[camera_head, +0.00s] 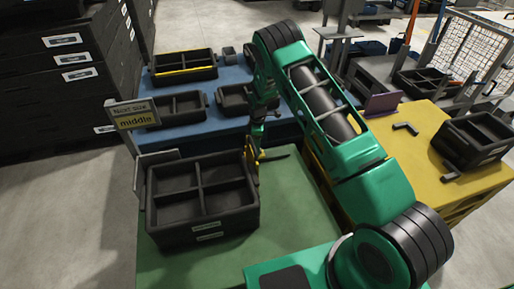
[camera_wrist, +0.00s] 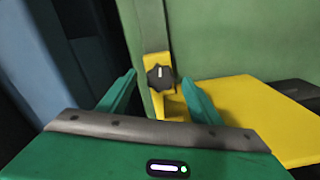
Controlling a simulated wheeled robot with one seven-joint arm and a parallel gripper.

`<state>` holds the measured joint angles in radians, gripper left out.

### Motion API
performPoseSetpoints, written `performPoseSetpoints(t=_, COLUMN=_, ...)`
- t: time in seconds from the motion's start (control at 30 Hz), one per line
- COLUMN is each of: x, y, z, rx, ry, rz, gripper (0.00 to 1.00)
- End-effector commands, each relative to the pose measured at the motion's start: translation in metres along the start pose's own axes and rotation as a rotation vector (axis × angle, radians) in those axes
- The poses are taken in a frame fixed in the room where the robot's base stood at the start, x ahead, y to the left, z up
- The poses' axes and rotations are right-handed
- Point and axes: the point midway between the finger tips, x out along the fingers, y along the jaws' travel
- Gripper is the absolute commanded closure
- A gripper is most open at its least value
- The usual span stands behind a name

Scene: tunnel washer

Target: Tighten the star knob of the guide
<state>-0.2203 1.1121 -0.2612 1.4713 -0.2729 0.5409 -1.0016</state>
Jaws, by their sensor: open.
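The star knob (camera_wrist: 160,77) is a small black lobed knob with a white mark. It sits on the upright part of the yellow guide (camera_wrist: 155,61) in the wrist view. My gripper (camera_wrist: 158,78) is open, and its two green fingers appear on either side of the knob. I cannot tell how far the fingertips are from it, and no contact shows. In the head view the yellow guide (camera_head: 251,160) stands by the right side of a black divided crate on the green table. My gripper is just above it there, small and partly hidden; the knob is not clear.
The black crate (camera_head: 152,218) takes up the left of the green table (camera_head: 292,208). A sign reading "middle" (camera_head: 136,120) stands behind it. More divided bins sit on the blue table (camera_head: 190,133) and the yellow table (camera_head: 422,157).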

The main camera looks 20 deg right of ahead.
Motion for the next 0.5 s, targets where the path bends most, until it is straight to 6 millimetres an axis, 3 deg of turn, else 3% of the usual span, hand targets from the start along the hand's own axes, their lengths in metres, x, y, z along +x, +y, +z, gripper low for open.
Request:
performPoseSetpoints(t=0.3, x=-0.06, y=0.002, z=-0.002, rx=-0.001, ry=0.003, rz=0.004, gripper=0.42)
performPoseSetpoints(t=0.5, x=-0.085, y=0.002, z=-0.002, rx=-0.001, ry=0.002, rz=0.002, gripper=0.42)
